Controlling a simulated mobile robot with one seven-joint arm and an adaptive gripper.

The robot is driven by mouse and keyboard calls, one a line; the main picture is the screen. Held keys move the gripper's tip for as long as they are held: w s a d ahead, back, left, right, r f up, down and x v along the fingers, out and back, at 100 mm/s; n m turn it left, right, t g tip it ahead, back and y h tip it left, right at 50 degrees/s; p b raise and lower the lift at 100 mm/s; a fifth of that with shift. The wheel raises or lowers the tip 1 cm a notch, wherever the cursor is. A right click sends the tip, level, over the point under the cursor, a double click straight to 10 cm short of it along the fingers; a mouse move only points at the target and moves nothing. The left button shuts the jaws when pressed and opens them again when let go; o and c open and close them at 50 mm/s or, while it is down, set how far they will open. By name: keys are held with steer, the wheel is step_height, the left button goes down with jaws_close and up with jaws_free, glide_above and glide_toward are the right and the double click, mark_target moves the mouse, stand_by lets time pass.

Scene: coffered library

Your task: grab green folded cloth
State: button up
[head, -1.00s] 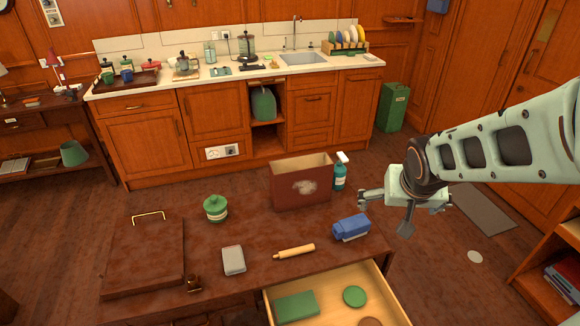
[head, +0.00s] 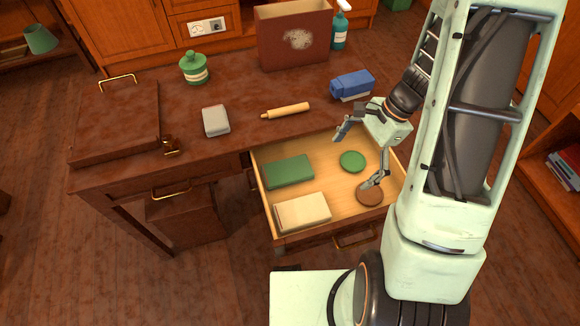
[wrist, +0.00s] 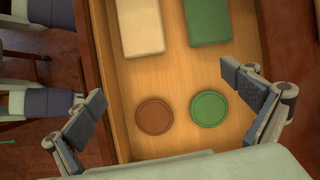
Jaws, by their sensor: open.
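The green folded cloth (head: 289,171) lies flat in the open drawer, at its back left in the head view. In the wrist view the green folded cloth (wrist: 208,22) is at the top, cut off by the frame edge. My gripper (head: 358,160) is open and empty above the right side of the drawer, to the right of the cloth and apart from it. In the wrist view its fingers (wrist: 168,100) stand wide on both sides of two round discs.
The drawer (head: 330,233) also holds a cream folded cloth (head: 302,212), a green disc (head: 352,161) and a brown disc (head: 369,195).

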steer(key=w+a+f+m+y+b, duration=0.1)
steer(key=f, duration=0.1)
steer(key=a+f+m+y+b, duration=0.1)
steer(key=f, duration=0.1)
steer(key=w+a+f+m+t+y+b, duration=0.1)
steer(key=a+f, duration=0.1)
steer(key=shift+w+f+y, duration=0.3)
steer(key=shift+f+y, duration=0.05)
steer(key=shift+y, duration=0.05)
steer(key=shift+w+a+f+m+t+y+b, duration=0.25)
steer(key=shift+w+a+m+y+b, duration=0.1)
steer(key=shift+w+m+y+b, duration=0.25)
steer(key=shift+w+a+f+m+t+y+b, duration=0.2)
steer(key=shift+w+a+m+t+y+b, duration=0.15)
steer(key=shift+w, duration=0.3)
steer(key=shift+w+a+m, duration=0.2)
steer(key=shift+w+m, duration=0.05)
steer(key=shift+w, duration=0.05)
steer(key=b, duration=0.1)
glide_toward(288, 170)
steer(key=x, duration=0.3)
steer(key=shift+f+y, duration=0.25)
steer(key=shift+f, duration=0.2)
steer(key=shift+b+x, duration=0.75)
steer(key=shift+x, duration=1.95)
steer(key=shift+a+r, duration=0.1)
steer(key=shift+r, duration=0.1)
steer(key=shift+c, duration=0.4)
steer(key=c, duration=1.1)
